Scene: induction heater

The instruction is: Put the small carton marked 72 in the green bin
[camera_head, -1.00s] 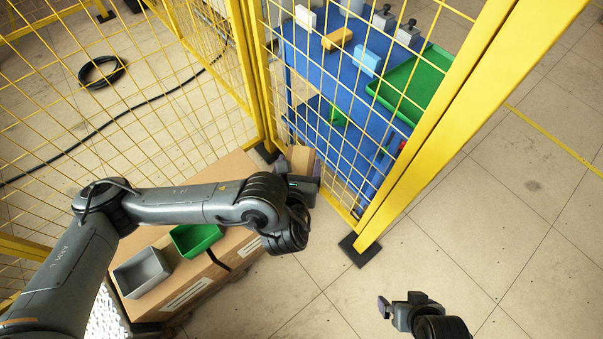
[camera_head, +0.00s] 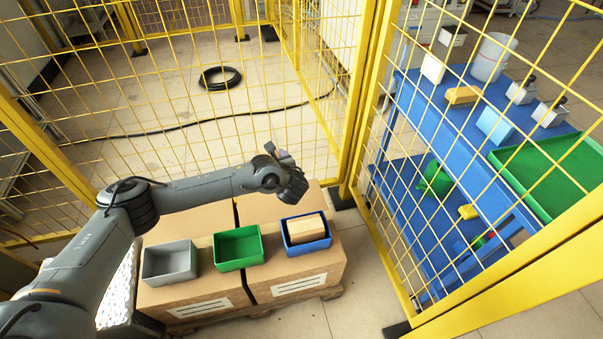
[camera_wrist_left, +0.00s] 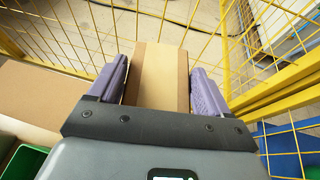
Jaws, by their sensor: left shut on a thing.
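My left gripper (camera_head: 281,156) is raised above the far edge of the large cartons. In the left wrist view, its purple fingers (camera_wrist_left: 160,85) are shut on a small tan carton (camera_wrist_left: 160,72). No number shows on the carton's visible faces, and the arm hides it in the head view. The green bin (camera_head: 238,264) stands in the middle of the row, with its inside empty. It lies below and left of the gripper in the head view. A green corner also shows in the left wrist view (camera_wrist_left: 24,163). My right gripper is out of view.
A grey bin (camera_head: 169,277) stands left of the green bin, looking empty. A blue bin (camera_head: 309,247) at the right holds another tan carton (camera_head: 307,229). Yellow mesh fencing (camera_head: 354,100) rises behind and right. A blue table (camera_head: 408,85) with several items stands beyond it.

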